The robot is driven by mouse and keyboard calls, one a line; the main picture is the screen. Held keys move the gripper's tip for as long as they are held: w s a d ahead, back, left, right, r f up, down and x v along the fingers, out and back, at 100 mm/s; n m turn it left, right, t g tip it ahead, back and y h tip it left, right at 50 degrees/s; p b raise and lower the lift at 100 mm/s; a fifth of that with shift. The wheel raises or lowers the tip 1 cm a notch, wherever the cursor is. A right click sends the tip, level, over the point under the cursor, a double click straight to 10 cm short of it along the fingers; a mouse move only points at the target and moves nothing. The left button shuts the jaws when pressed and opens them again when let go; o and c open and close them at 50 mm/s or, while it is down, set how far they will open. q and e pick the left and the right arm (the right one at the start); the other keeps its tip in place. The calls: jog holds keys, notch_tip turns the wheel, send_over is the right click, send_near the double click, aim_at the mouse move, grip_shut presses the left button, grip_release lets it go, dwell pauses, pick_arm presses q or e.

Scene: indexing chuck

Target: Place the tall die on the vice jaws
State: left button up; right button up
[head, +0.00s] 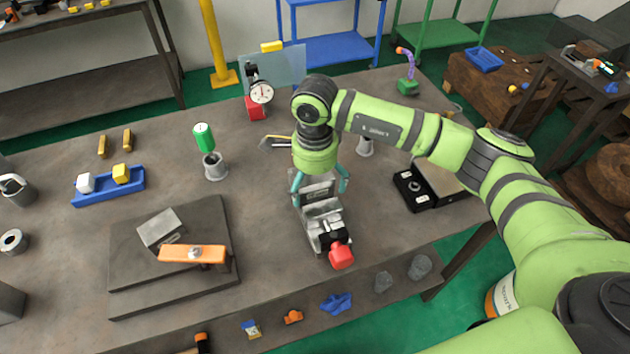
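The vice (325,224), grey metal with a red handle end (341,255), stands right of the middle of the bench in the head view. My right gripper (319,187) points down over the vice's far end, its teal fingers spread wide, one on each side. A grey metal surface shows between the fingers; I cannot tell whether it is the vice or a separate block. No thing is clearly identifiable as the tall die. My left gripper is not in view.
A dark plate (205,275) with an orange clamp bar (192,253) lies left of the vice. A green-topped plug (203,136) stands above a metal cup (215,167). A dial gauge (262,92) stands behind. A black-based device (412,190) is at the right.

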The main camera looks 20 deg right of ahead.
aim_at(315, 179)
jog(key=shift+r+p, duration=0.35)
jog(key=shift+p, duration=0.1)
jog(key=shift+w+r, duration=0.1)
jog(key=shift+r, duration=0.2)
notch_tip(315, 179, up, 12)
jog(key=b, duration=0.3)
jog(key=shift+f, duration=0.25)
